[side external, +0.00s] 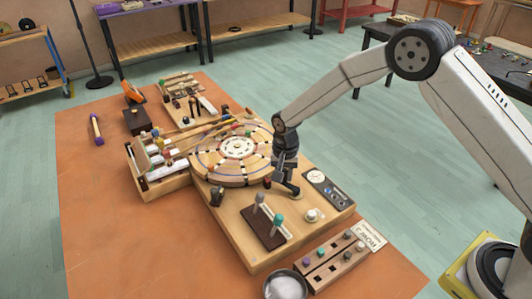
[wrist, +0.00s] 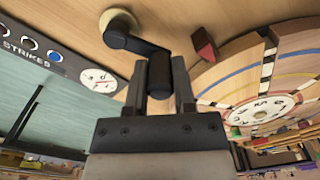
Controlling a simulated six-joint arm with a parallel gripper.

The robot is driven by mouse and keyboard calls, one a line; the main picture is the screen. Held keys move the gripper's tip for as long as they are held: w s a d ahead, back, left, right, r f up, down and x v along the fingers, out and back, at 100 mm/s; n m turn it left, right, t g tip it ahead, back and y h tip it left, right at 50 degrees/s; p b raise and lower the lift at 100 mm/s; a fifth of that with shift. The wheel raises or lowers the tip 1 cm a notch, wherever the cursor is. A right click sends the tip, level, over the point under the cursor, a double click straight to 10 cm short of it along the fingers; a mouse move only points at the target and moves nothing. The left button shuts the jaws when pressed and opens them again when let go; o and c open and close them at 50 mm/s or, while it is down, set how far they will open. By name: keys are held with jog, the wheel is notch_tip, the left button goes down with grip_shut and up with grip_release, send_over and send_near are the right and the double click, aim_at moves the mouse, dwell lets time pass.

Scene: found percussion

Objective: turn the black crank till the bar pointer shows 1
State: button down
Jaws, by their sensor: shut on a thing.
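The black crank (wrist: 150,48) has a black arm and an upright grip; its hub sits on a pale round base at the top of the wrist view. My gripper (wrist: 160,78) is shut on the crank's grip, with one finger on each side. In the side view, my gripper (side external: 284,175) is low over the wooden board, right of the round disc, and partly hides the crank. A small white round dial (wrist: 98,80) with a thin dark pointer is beside the STRIKES panel; it also shows in the side view (side external: 315,176). The number at the pointer is too small to read.
The big wooden disc (side external: 240,149) with coloured arcs is left of my gripper. A dark red wedge (wrist: 203,45) stands close to the crank. Two pegs (side external: 278,219) stand on a dark block in front. A metal bowl (side external: 286,286) is at the front edge.

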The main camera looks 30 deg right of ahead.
jog(key=n, duration=0.2)
jog(key=a+n, duration=0.1)
jog(key=shift+s+a+r+n, duration=0.1)
jog(key=shift+s+a+n, duration=0.05)
jog(key=shift+s+n, duration=0.25)
jog(key=n, duration=0.1)
jog(key=s+a+n, duration=0.1)
jog(key=n, duration=0.1)
jog(key=shift+n, duration=0.3)
jog(key=n, duration=0.2)
jog(key=s+n, duration=0.1)
jog(key=shift+a+n, duration=0.3)
jog(key=shift+s+a+n, duration=0.1)
jog(key=shift+s+n, duration=0.25)
jog(key=shift+n, duration=0.5)
jog(key=shift+s+a+n, duration=0.1)
jog(key=shift+s+n, duration=0.25)
jog(key=shift+n, duration=0.5)
jog(key=shift+c, duration=2.2)
grip_release()
jog(key=shift+d, duration=0.1)
notch_tip(320, 180, up, 8)
